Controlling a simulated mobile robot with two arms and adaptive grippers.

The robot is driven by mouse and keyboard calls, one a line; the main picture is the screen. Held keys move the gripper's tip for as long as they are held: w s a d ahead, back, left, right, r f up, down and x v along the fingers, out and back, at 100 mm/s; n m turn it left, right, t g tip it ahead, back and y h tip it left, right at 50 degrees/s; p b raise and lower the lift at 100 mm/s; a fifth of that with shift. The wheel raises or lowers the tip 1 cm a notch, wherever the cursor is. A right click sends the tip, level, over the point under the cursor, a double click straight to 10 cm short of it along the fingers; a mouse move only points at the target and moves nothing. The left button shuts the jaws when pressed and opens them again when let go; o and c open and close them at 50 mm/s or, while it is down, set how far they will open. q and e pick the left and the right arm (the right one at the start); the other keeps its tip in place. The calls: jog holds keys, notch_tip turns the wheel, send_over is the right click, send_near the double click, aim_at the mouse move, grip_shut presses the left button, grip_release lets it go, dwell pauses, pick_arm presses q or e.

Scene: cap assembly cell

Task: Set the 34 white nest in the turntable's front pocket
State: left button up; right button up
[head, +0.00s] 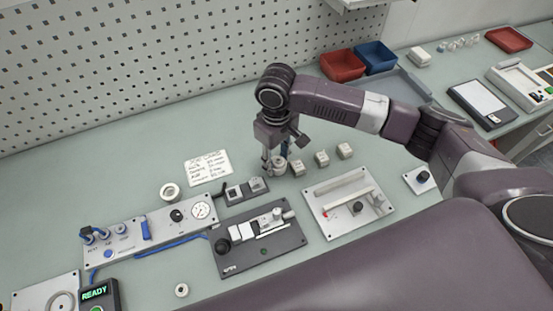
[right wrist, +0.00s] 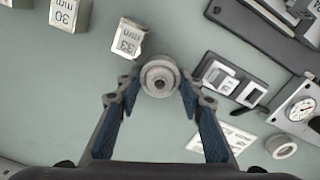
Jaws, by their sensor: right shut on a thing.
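My right gripper (head: 278,160) points down at the middle of the table. In the right wrist view its two blue-padded fingers (right wrist: 160,92) close on a round whitish-grey stepped piece with a central hole (right wrist: 160,76), which I take to be the nest. The piece also shows low between the fingers in the head view (head: 279,169). I can read no number on it. I cannot tell whether it touches the table. I cannot make out the turntable or its front pocket for certain. My left gripper is not in view.
A block marked 33 mm (right wrist: 129,38) stands close beside the held piece, with a 30 mm block (right wrist: 65,14) farther off. A dark two-place fixture (head: 246,190), a dark slide plate (head: 275,257) and a gauge panel (head: 150,233) lie nearby. A loose ring (head: 170,191) lies behind the panel.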

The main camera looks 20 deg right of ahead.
jog(key=shift+f, duration=0.25)
jog(key=shift+f, duration=0.1)
jog(key=o, duration=1.2)
jog(key=shift+c, duration=0.2)
